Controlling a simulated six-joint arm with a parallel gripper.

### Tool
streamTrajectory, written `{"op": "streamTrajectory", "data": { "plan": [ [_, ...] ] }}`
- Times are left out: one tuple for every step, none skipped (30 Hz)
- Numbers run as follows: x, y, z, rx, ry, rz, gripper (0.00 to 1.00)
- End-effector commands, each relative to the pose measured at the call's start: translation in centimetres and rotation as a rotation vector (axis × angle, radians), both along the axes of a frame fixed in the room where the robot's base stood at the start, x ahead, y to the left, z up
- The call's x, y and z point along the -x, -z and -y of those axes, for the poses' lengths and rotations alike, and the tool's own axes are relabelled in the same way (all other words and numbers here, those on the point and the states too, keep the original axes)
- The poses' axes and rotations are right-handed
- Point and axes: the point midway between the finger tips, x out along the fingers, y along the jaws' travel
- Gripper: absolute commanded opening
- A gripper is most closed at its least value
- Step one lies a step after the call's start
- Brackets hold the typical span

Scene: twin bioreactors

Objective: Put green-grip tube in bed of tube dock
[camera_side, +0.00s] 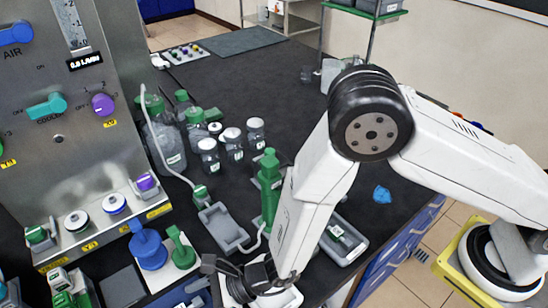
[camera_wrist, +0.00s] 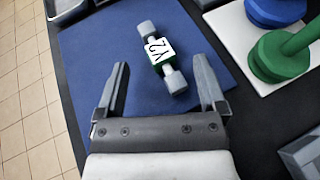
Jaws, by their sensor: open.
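A green grip (camera_side: 201,194) sits on the end of a thin pale tube beside the upper end of a grey trough-shaped dock (camera_side: 234,238). I cannot tell whether the grip rests in its bed or against its end. The dock's near corner (camera_wrist: 302,155) seems to show at the lower right in the wrist view. My gripper (camera_wrist: 161,66) is open and empty. In the side view my gripper is low at the bottom centre, partly hidden.
Green and blue stepped pieces (camera_wrist: 272,58) stand on a white plate right of the mat. Another grey tray (camera_side: 352,252) lies right. Several jars (camera_side: 232,145) stand behind.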

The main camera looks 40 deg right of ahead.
Motion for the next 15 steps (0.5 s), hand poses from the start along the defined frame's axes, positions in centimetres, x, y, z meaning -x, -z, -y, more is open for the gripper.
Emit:
{"op": "streamTrajectory", "data": {
  "plan": [
    [-0.1, 0.3, -0.5, 0.0, 0.0, 0.0, 0.89],
    [-0.2, 0.4, -0.8, 0.0, 0.0, 0.0, 0.89],
    [-0.4, 0.6, -1.1, 0.0, 0.001, 0.0, 0.89],
    [-0.5, 0.7, -1.3, 0.0, 0.001, 0.0, 0.89],
    [-0.6, 0.8, -1.5, 0.0, 0.001, 0.0, 0.89],
    [-0.7, 0.9, -1.8, 0.0, 0.001, 0.0, 0.89],
    [-0.7, 1.0, -2.0, 0.001, 0.0, 0.0, 0.89],
    [-0.8, 1.1, -2.2, 0.001, 0.0, 0.0, 0.89],
    [-0.9, 1.1, -2.3, 0.001, 0.0, 0.0, 0.89],
    [-0.9, 1.2, -2.4, 0.001, 0.0, 0.0, 0.89],
    [-0.9, 1.2, -2.5, 0.002, 0.0, -0.001, 0.89],
    [-1.0, 1.2, -2.5, 0.002, 0.0, -0.001, 0.89],
    [-1.0, 1.3, -2.6, 0.002, 0.0, -0.001, 0.89],
    [-1.0, 1.3, -2.6, 0.002, 0.0, -0.001, 0.89],
    [-1.0, 1.3, -2.6, 0.002, 0.001, 0.0, 0.89]
  ]
}}
